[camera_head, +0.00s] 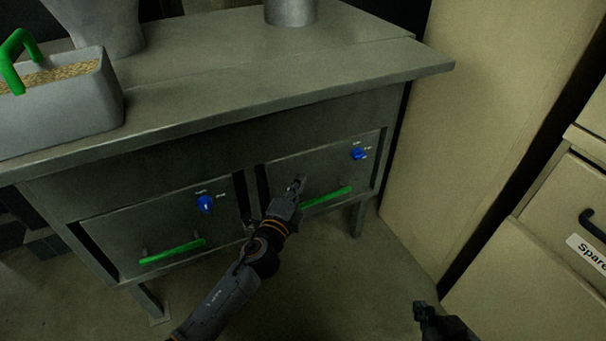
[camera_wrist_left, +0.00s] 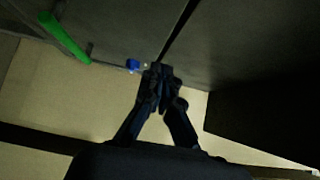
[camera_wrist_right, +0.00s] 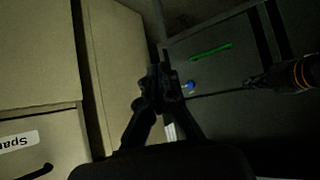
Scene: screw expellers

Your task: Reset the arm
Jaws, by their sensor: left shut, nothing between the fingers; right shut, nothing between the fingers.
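My left gripper (camera_head: 297,185) is shut and empty in front of the right-hand drawer (camera_head: 320,165) of the grey metal bench. It hides part of that drawer front, near the left end of its green handle (camera_head: 328,198); I cannot tell whether it touches. In the left wrist view its fingers (camera_wrist_left: 160,72) are together. My right gripper (camera_head: 420,308) is low at the bottom of the head view, over the floor, shut and empty. Its closed fingers (camera_wrist_right: 157,80) also show in the right wrist view, with my left arm at the right edge there.
The bench top (camera_head: 230,75) carries a grey bin (camera_head: 75,105) of grain with a green handle. The left drawer (camera_head: 160,230) has a green handle and a blue knob (camera_head: 205,203); the right drawer has a blue knob (camera_head: 358,153). Beige cabinets (camera_head: 540,280) stand at the right.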

